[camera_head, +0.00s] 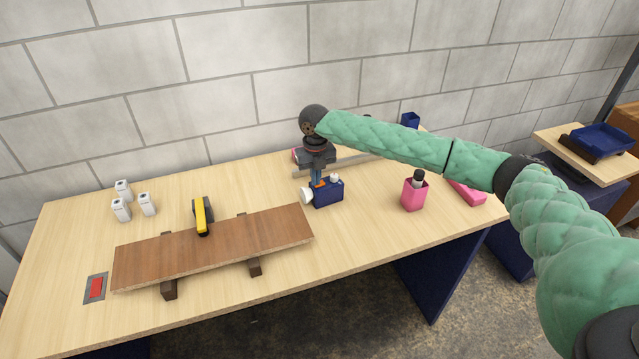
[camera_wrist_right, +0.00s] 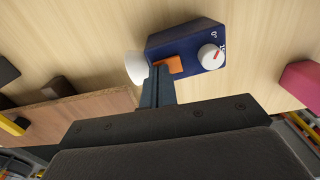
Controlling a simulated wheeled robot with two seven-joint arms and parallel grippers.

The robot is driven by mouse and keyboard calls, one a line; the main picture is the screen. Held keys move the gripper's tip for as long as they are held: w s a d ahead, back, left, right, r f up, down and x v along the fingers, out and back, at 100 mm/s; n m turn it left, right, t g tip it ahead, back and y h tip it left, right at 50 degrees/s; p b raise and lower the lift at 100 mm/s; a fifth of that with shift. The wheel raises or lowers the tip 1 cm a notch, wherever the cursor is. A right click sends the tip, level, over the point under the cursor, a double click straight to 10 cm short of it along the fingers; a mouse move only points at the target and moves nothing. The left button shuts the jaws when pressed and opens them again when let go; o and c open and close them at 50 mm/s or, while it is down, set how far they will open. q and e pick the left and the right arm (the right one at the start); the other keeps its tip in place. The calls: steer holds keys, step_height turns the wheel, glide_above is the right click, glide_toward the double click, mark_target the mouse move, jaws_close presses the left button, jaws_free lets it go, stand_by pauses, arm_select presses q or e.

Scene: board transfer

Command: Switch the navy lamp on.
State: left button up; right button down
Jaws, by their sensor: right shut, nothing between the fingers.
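The navy lamp (camera_head: 328,195) is a small navy box standing on the wooden table, with a white round lens (camera_head: 306,195) on its left side. In the right wrist view the navy lamp (camera_wrist_right: 188,43) shows a white dial (camera_wrist_right: 211,56) with a red pointer and small white marks beside it. My right gripper (camera_head: 318,184) points down at the lamp, fingers shut and empty. In the wrist view its fingertips (camera_wrist_right: 160,75) are at the lamp's near edge, by an orange piece (camera_wrist_right: 172,66), left of the dial. Whether they touch is unclear. My left gripper is out of view.
A brown board (camera_head: 215,248) on dark supports lies left, with a yellow-and-black tool (camera_head: 202,215) behind it. White bottles (camera_head: 121,209) and a red switch plate (camera_head: 96,288) are further left. Table in front of the lamp is clear.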

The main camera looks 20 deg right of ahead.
steer(key=shift+r+p, duration=2.75)
steer(key=shift+r, duration=0.7)
